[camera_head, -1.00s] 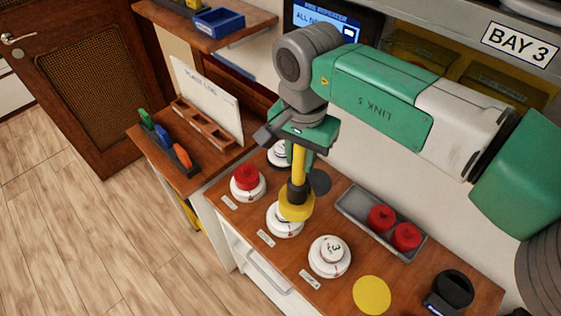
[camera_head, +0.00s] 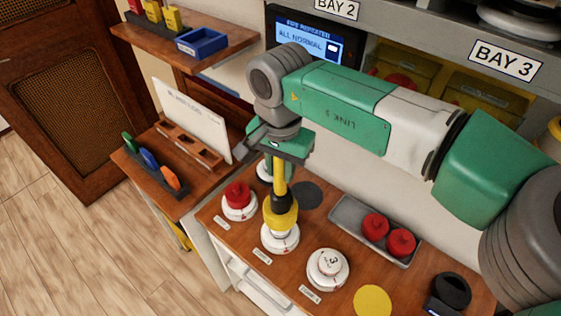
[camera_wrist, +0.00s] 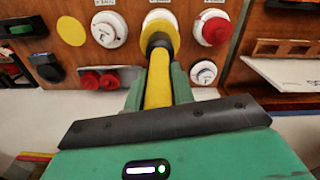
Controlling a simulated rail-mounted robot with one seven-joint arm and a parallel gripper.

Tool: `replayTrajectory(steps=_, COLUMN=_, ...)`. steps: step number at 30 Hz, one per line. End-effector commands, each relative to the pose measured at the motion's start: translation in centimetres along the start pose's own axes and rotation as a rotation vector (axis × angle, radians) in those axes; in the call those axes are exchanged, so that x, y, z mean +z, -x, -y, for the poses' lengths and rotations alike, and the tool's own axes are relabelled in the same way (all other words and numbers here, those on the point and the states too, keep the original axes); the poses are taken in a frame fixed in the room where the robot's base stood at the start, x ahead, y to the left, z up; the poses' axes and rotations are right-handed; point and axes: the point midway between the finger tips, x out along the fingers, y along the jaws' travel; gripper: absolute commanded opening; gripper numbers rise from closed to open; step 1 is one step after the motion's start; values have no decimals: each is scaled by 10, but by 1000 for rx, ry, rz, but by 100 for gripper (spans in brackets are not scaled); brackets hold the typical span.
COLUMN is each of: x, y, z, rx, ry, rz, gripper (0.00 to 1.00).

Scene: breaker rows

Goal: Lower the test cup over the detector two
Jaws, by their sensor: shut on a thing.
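My gripper (camera_head: 279,160) is shut on the yellow handle of the test cup (camera_head: 281,212), which has a black collar and a yellow cup at its lower end. The cup hangs roughly upright at detector two (camera_head: 280,240), the white round unit in the middle of the row. The detector's white base and part of its head show below the cup. I cannot tell whether they touch. In the wrist view the cup (camera_wrist: 160,30) overlaps the white detector (camera_wrist: 161,14), and the handle runs between my fingers.
A detector with a red cap (camera_head: 238,199) stands to the left, and detector 3 (camera_head: 328,267) to the right. Another white detector is partly hidden behind my gripper. A grey tray (camera_head: 347,214) with red caps, a yellow disc (camera_head: 372,300) and a dark disc (camera_head: 306,195) lie nearby.

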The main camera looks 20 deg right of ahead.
Motion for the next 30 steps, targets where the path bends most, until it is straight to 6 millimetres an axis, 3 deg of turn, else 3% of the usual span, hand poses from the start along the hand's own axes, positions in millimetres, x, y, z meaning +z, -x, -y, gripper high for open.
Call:
replayTrajectory(steps=12, x=0, y=-44, z=0, rx=-1, ry=0, rz=0, gripper=0)
replayTrajectory(steps=30, x=0, y=-45, z=0, rx=-1, ry=0, rz=-1, gripper=0)
